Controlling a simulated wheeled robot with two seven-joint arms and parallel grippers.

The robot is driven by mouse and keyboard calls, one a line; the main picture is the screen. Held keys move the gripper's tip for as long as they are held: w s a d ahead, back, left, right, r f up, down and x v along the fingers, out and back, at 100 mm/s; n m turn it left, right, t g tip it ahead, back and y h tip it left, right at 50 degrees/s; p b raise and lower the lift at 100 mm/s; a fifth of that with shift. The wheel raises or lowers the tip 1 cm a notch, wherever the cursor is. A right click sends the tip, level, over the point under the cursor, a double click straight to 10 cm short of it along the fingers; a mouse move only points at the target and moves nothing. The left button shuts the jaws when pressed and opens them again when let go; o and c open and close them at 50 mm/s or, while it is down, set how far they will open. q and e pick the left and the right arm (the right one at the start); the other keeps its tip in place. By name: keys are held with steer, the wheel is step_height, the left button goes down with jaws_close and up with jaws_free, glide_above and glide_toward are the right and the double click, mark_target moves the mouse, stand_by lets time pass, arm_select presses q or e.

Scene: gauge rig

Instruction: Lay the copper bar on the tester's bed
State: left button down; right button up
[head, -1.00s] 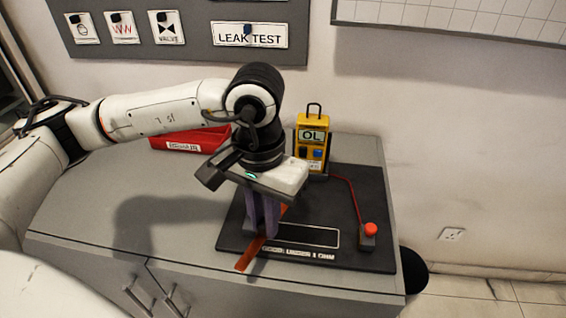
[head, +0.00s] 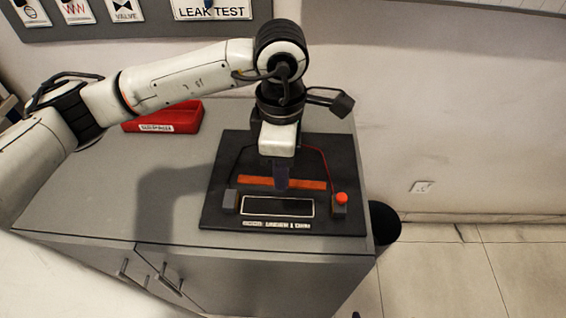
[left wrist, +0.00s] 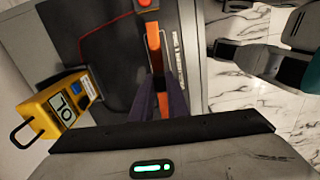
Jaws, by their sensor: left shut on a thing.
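My left gripper (head: 282,186) is shut on the copper bar (head: 310,184), an orange strip held near its middle. The bar runs left to right over the tester's dark base (head: 215,190), just behind a black rectangle with a white outline (head: 278,207). I cannot tell if it hangs just above the base or touches it. A grey block (head: 231,199) and a block with a red button (head: 341,198) stand near its ends. In the left wrist view, the bar (left wrist: 154,45) is between the purple fingers (left wrist: 160,95). The yellow meter (left wrist: 62,105) reads OL. My right gripper is not in view.
A red tray (head: 165,118) sits at the back left of the grey cabinet top (head: 110,200). The cabinet top is clear left of the tester. A red wire (head: 325,160) runs to the button block. A black round thing (head: 386,222) stands beyond the cabinet's right side.

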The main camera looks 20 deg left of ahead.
arm_select(q)
steer(key=shift+d+f+n, duration=0.1)
steer(key=shift+d+n, duration=0.05)
steer(key=shift+n, duration=0.15)
steer(key=shift+w+f+b, duration=0.1)
steer(key=shift+f+b, duration=0.95)
steer(key=shift+f, duration=1.1)
steer(key=shift+b, duration=0.3)
steer(key=shift+f, duration=0.1)
steer(key=shift+f+b, duration=2.05)
steer(key=shift+b, duration=0.15)
steer(key=c, duration=1.2)
jaws_free()
